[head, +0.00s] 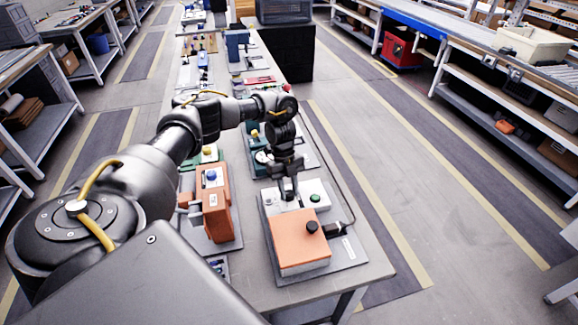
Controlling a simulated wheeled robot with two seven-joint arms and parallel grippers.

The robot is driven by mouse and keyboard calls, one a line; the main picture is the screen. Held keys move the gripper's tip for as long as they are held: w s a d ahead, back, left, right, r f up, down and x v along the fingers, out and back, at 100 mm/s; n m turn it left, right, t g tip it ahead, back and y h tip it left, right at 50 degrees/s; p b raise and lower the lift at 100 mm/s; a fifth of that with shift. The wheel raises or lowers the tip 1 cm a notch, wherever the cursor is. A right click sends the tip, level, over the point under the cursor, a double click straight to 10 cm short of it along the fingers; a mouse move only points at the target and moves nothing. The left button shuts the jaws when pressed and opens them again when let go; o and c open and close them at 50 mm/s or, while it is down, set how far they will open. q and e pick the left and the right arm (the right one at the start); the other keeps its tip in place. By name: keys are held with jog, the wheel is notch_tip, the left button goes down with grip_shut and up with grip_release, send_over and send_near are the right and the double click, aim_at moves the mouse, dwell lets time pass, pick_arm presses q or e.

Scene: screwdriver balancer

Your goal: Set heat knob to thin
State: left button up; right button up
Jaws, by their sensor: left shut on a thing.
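A machine with an orange housing (300,245) and a white panel (297,200) stands on a grey base plate at the near end of the bench. My left gripper (288,196) points down at the white panel, left of the green button. Its fingers are shut on a small part there, which looks like the heat knob. The fingers hide that part, and its setting cannot be read. My right gripper is not in view.
An orange-brown box (212,200) with a blue button stands left of the machine. A dark teal device (257,160) stands behind the gripper. The bench's right edge is close by.

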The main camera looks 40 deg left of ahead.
pick_arm(q)
jog(key=o, duration=1)
jog(key=shift+s, duration=0.15)
jog(key=v, duration=1)
jog(key=shift+r, duration=0.4)
